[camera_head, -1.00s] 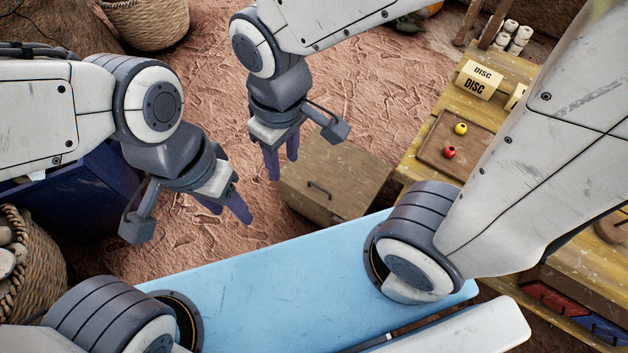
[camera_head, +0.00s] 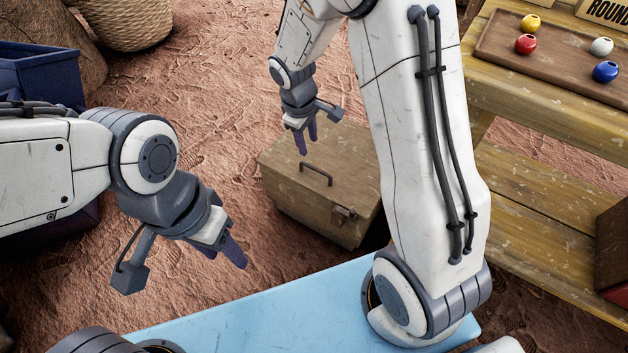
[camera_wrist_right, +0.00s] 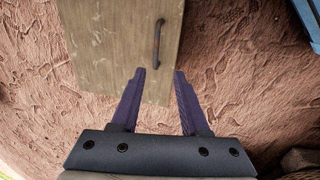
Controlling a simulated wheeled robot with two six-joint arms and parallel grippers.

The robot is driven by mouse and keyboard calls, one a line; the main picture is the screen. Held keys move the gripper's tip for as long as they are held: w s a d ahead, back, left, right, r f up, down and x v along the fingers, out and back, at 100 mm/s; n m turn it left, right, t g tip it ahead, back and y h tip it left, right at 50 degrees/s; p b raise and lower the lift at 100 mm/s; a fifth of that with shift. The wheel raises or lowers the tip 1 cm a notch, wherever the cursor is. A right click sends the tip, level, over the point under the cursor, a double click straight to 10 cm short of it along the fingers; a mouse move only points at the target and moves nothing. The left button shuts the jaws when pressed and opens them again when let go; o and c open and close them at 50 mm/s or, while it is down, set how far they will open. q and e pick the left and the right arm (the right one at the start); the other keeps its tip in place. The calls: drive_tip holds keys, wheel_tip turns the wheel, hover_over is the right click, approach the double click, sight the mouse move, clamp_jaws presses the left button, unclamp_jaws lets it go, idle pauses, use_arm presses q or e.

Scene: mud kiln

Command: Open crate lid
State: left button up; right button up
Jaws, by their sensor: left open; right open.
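The wooden crate (camera_head: 345,160) stands on the ground in the middle of the head view, with its lid shut. A dark handle (camera_head: 317,175) sits on the lid and a metal latch (camera_head: 343,215) on its front side. My right gripper (camera_head: 307,142) is open and empty above the lid's far left part. In the right wrist view the lid (camera_wrist_right: 115,40) and handle (camera_wrist_right: 158,42) lie beyond the open fingers (camera_wrist_right: 158,95), apart from them. My left gripper (camera_head: 238,255) is open and empty, left of and nearer than the crate.
A wooden table (camera_head: 530,100) on the right holds a brown tray (camera_head: 565,60) with small coloured pots. A lower wooden shelf (camera_head: 530,200) is beside the crate. A blue bin (camera_head: 40,75) and a wicker basket (camera_head: 130,22) stand at the far left. Bare ground lies left of the crate.

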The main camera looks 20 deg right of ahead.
sight(315, 169)
use_arm(q)
wheel_tip(315, 169, down, 7)
drive_tip(key=b, duration=0.6)
drive_tip(key=shift+f, duration=0.2)
use_arm(e)
drive_tip(key=f, duration=0.4)
drive_tip(key=w+d+f, duration=0.1)
drive_tip(key=f, duration=0.3)
drive_tip(key=w+d+f, duration=0.1)
drive_tip(key=f, duration=0.3)
drive_tip(key=shift+d+f, duration=0.25)
clamp_jaws()
drive_tip(key=shift+s, duration=0.1)
